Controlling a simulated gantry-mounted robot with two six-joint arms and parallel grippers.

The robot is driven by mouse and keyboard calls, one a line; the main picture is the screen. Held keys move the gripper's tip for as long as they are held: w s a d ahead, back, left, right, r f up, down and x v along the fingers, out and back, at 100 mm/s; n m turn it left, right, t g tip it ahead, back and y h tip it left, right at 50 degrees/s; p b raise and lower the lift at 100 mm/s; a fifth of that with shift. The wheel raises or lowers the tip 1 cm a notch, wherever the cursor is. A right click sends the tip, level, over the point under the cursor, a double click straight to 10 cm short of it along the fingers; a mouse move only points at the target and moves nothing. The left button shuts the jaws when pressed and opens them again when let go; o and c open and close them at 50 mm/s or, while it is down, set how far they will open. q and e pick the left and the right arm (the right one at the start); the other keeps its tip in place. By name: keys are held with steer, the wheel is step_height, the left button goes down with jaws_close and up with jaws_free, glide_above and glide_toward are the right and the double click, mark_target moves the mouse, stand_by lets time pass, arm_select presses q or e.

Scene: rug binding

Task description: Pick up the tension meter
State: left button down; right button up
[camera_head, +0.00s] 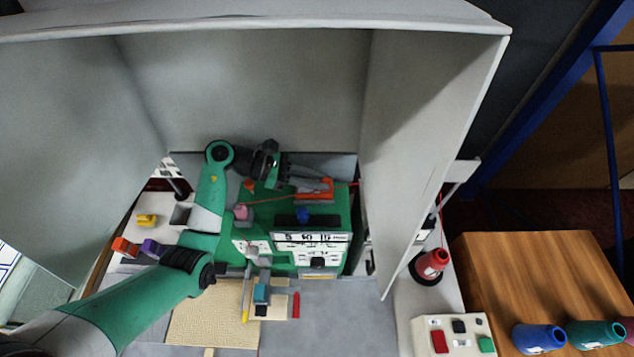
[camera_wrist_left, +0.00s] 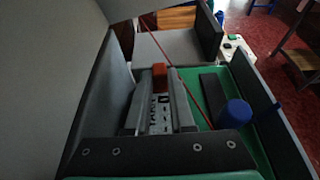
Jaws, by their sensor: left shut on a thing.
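The tension meter (camera_head: 316,189) is an orange-red device with a grey part, above the back of the green machine top. My left gripper (camera_head: 312,178) reaches it from the left and is shut on it. In the left wrist view, the orange end of the tension meter (camera_wrist_left: 159,72) shows at the tips of my two grey fingers (camera_wrist_left: 160,95). A pale, dark-marked face shows between the fingers. The fingers hide part of the meter. Whether it touches the machine top I cannot tell. My right gripper is not in view.
The green machine (camera_head: 270,262) has a blue knob (camera_head: 303,215) and a red thread (camera_head: 275,200) across its top. Tall grey panels (camera_head: 245,95) enclose the back and sides. A red thread cone (camera_head: 431,264) stands right, near a wooden table (camera_head: 530,270). A woven rug piece (camera_head: 205,320) lies in front.

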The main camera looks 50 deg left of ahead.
arm_select(q)
step_height(320, 180, up, 3)
steer(key=shift+d+f, duration=0.1)
steer(key=s+d+r+p, duration=0.2)
steer(key=s+d+r, duration=0.6)
steer(key=d, duration=0.3)
steer(key=shift+d+r, duration=0.2)
steer(key=shift+r, duration=0.5)
